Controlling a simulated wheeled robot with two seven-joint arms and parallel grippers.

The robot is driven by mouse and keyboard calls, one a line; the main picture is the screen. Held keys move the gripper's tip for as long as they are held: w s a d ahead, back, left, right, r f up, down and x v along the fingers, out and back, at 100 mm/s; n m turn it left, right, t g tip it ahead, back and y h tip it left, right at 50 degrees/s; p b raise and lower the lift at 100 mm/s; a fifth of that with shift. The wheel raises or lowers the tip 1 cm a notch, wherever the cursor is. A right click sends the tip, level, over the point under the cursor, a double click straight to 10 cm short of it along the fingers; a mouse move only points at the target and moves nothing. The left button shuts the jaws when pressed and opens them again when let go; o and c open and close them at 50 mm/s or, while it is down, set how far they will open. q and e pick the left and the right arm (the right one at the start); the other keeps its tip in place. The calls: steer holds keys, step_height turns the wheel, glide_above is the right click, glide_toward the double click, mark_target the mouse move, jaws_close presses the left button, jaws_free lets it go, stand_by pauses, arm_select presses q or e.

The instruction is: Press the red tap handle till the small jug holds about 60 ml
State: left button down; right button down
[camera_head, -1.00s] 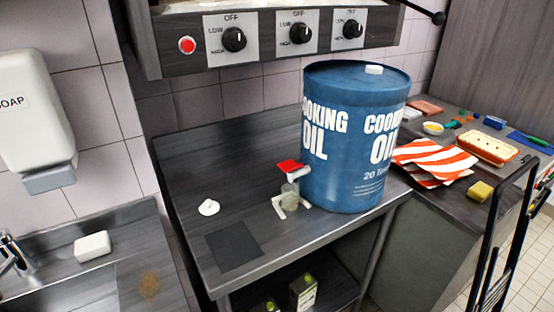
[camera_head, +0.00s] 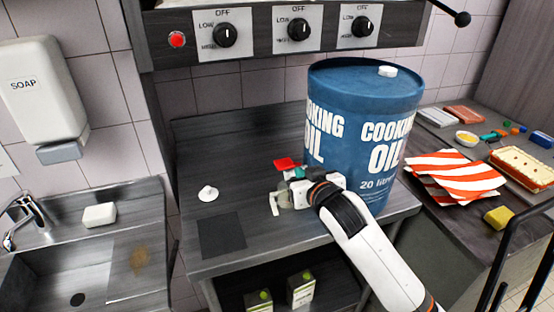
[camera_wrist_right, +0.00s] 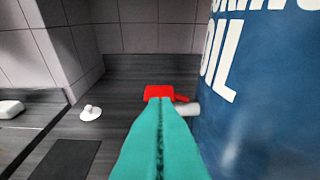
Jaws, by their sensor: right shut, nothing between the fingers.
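The red tap handle (camera_head: 284,163) sits at the lower left of the blue cooking oil drum (camera_head: 347,92). It also shows in the right wrist view (camera_wrist_right: 158,91), just past my fingertips. My right gripper (camera_head: 291,174) is shut and empty, with its teal fingers (camera_wrist_right: 160,105) at the handle's near edge; I cannot tell whether they touch it. The small clear jug (camera_head: 285,198) stands under the tap, partly hidden by my gripper. Its level cannot be read. In the wrist view my fingers hide it. My left gripper is not in view.
A white knobbed lid (camera_head: 207,193) and a dark square mat (camera_head: 222,237) lie on the counter to the left. Striped cloths (camera_head: 455,175) and a yellow sponge (camera_head: 498,217) lie to the right. A control panel (camera_head: 260,32) overhangs the counter's back.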

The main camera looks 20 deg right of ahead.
step_height(320, 180, up, 2)
steer(key=r, duration=0.1)
steer(key=p, duration=0.3)
glide_above(280, 163)
steer(key=s, duration=0.3)
steer(key=shift+f, duration=0.85)
steer(key=f, duration=0.2)
steer(key=d+f, duration=0.1)
steer(key=shift+w+f+t+p, duration=0.15)
steer(key=shift+w+t+p, duration=0.15)
steer(key=shift+t, duration=0.1)
steer(key=shift+f, duration=0.6)
steer(key=shift+s+a+f+n+h+b, duration=0.15)
steer(key=shift+a+f+n+h, duration=0.1)
steer(key=shift+f+n, duration=0.25)
steer(key=shift+w+a+f+n+h+b, duration=0.15)
steer(key=shift+a+f+n, duration=0.1)
steer(key=shift+n, duration=0.45)
steer(key=shift+s, duration=0.1)
